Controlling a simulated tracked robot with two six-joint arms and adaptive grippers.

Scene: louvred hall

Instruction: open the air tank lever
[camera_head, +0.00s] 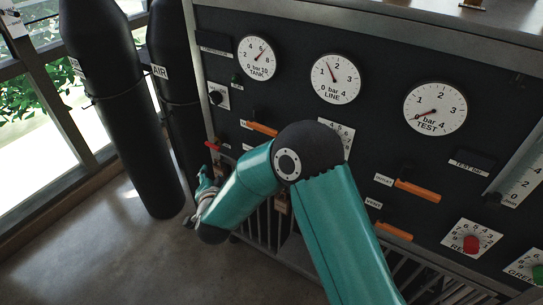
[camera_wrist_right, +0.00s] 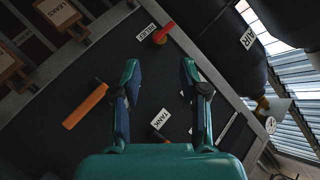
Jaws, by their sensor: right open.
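My right gripper (camera_head: 207,190) is teal, at the lower left of the dark panel in the head view, partly hidden by its own arm. In the right wrist view my right gripper (camera_wrist_right: 158,84) is open with nothing between its fingers. A TANK label (camera_wrist_right: 160,118) shows below the fingertips, with a dark part beside it partly hidden by the gripper; I cannot tell whether that part is the tank lever. An orange lever (camera_wrist_right: 85,106) lies left of the fingers, apart from them; it also shows in the head view (camera_head: 262,128). My left gripper is not in view.
A red lever (camera_wrist_right: 164,33) with a RELIEF label (camera_wrist_right: 146,32) is beyond the fingers. Two black cylinders stand left of the panel; one bears an AIR label (camera_head: 160,71). Gauges (camera_head: 257,58), orange levers (camera_head: 417,192) and a red knob (camera_head: 471,244) are on the panel. Floor is clear at lower left.

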